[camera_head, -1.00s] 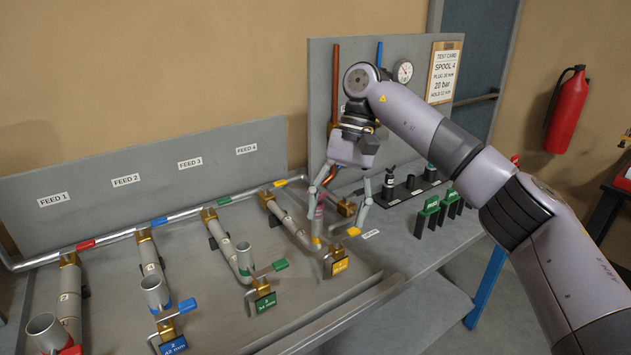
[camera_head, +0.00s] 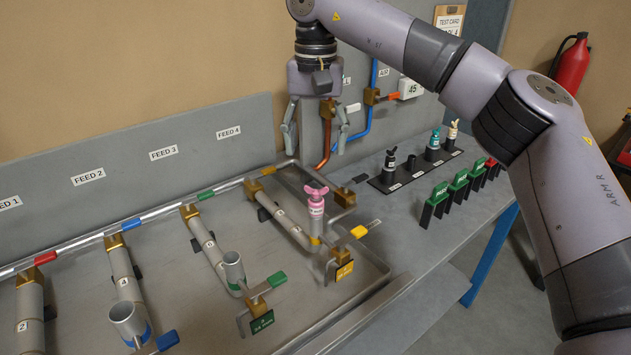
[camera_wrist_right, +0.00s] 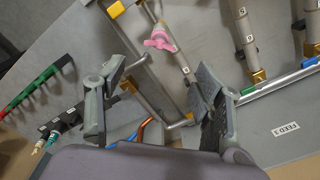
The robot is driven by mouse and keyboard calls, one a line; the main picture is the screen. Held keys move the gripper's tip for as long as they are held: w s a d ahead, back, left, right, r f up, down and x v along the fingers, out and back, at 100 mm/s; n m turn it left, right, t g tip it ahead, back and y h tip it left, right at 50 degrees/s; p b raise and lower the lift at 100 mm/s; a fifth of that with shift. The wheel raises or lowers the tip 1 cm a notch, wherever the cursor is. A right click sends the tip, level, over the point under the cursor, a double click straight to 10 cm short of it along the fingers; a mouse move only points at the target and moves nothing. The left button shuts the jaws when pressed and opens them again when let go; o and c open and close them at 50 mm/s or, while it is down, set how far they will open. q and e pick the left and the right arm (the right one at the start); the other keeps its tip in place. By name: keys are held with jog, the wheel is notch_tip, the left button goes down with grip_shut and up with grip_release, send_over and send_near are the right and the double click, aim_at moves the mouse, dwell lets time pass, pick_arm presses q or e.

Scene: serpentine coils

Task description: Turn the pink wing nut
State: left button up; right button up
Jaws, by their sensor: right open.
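The pink wing nut (camera_head: 316,193) sits on top of an upright pink plug at the open end of the rightmost spool pipe, the one under the FEED 4 label. It also shows in the right wrist view (camera_wrist_right: 160,39), ahead of and between the fingers but apart from them. My right gripper (camera_head: 317,148) hangs open and empty, above and behind the wing nut near the back panel. In the right wrist view its two fingers (camera_wrist_right: 152,105) are wide apart. My left gripper is in no frame.
Several pipes with coloured valve handles stand left of the wing nut, including the green-handled one (camera_head: 233,270). A black rack (camera_head: 415,170) with other plugs and green tags (camera_head: 440,192) is at the right. Copper and blue pipes (camera_head: 370,115) run up the back panel.

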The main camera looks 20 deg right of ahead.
aim_at(318, 186)
notch_tip(318, 186, down, 5)
jog(key=shift+d+f+p, duration=0.1)
jog(key=shift+f+p, duration=0.1)
jog(key=shift+p, duration=0.15)
notch_tip(318, 186, down, 3)
jog(key=shift+f, duration=0.2)
pick_arm(q)
jog(key=w, duration=0.1)
jog(key=w+r, duration=0.1)
jog(key=shift+w+d+r+t, duration=0.1)
jog(key=shift+w+t, duration=0.2)
jog(key=shift+w, duration=0.05)
pick_arm(e)
jog(key=shift+c, duration=0.4)
jog(key=c, duration=0.5)
jog(key=shift+s+d, duration=0.1)
jog(key=c, duration=0.6)
grip_shut()
pick_arm(q)
jog(key=shift+w+d+r, duration=0.1)
jog(key=shift+w+d, duration=0.05)
jog(key=shift+w, duration=0.3)
